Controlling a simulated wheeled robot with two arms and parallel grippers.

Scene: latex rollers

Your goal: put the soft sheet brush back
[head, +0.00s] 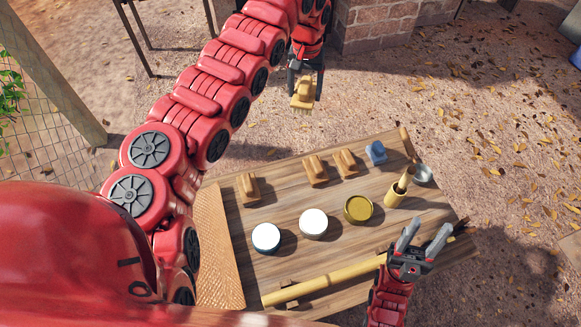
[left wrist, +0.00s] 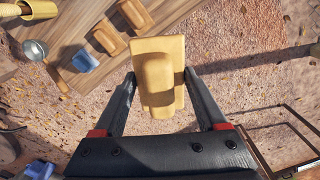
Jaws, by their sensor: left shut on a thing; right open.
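My left gripper (head: 304,82) is shut on a tan block with a raised grip, which looks like the soft sheet brush (head: 304,96). It holds the block in the air beyond the table's far edge. In the left wrist view the block (left wrist: 157,74) sits between the two dark fingers of the left gripper (left wrist: 158,85); its underside is hidden. My right gripper (head: 423,238) is open and empty above the table's near right part, by the end of a bamboo pole (head: 330,279).
The wooden table (head: 285,205) bears several tan blocks (head: 315,170), a blue block (head: 376,153), three round tins (head: 313,223), a yellow cup (head: 396,194) with a handle in it and a metal bowl (head: 423,174). A textured panel (head: 215,235) lies at left. A brick pillar (head: 372,27) stands behind.

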